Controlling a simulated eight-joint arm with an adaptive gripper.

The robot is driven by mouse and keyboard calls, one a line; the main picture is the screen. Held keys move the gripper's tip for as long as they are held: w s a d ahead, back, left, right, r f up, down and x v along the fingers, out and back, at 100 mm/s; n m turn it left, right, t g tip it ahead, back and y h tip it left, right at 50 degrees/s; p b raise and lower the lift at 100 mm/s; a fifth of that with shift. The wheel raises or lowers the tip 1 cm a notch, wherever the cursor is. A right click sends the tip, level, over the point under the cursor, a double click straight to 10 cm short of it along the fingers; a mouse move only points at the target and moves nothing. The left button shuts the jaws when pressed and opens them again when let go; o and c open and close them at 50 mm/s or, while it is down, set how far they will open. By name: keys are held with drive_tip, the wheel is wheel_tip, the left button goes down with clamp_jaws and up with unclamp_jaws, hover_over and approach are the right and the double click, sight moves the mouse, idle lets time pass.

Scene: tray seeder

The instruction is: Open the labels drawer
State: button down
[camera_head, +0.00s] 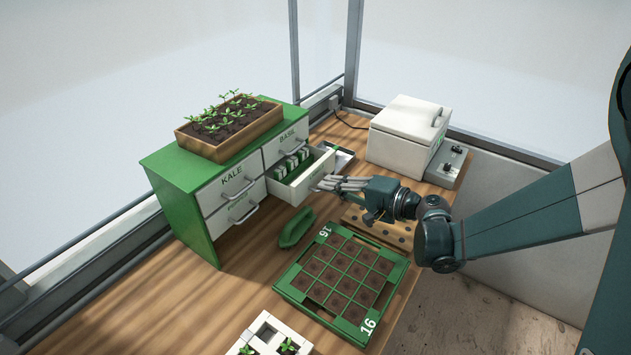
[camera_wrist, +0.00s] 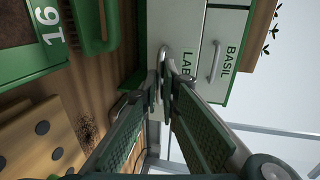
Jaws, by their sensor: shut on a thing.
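The green cabinet (camera_head: 202,232) has white drawer fronts. The labels drawer (camera_head: 297,191), below the BASIL drawer (camera_head: 285,143), is pulled out. Green and white items show inside it. In the wrist view, part of its lettering, "LAB", shows on its white front (camera_wrist: 189,35). My gripper (camera_head: 322,184) is at the right part of that front, shut on the drawer's metal handle. In the wrist view, the gripper's fingertips (camera_wrist: 167,78) close around the handle (camera_wrist: 163,53). The fingers hide part of the handle and lettering.
A green seed tray (camera_head: 306,309) marked 16 lies in front of the drawer. A green brush (camera_head: 296,228) lies between them. A wooden block with holes (camera_head: 385,232) is below my gripper. A white lidded box (camera_head: 404,130) stands behind. A planter (camera_head: 230,145) tops the cabinet.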

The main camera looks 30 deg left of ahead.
drive_tip(key=shift+f+v, duration=0.25)
drive_tip(key=shift+v, duration=1)
drive_tip(key=shift+f+v, duration=0.25)
drive_tip(key=shift+v, duration=1)
drive_tip(key=shift+d, duration=0.1)
drive_tip(key=c, duration=2.6)
unclamp_jaws()
drive_tip(key=shift+d, duration=0.1)
drive_tip(key=v, duration=1.1)
drive_tip(key=shift+d, duration=0.35)
drive_tip(key=shift+r, duration=0.1)
drive_tip(key=shift+d, duration=0.1)
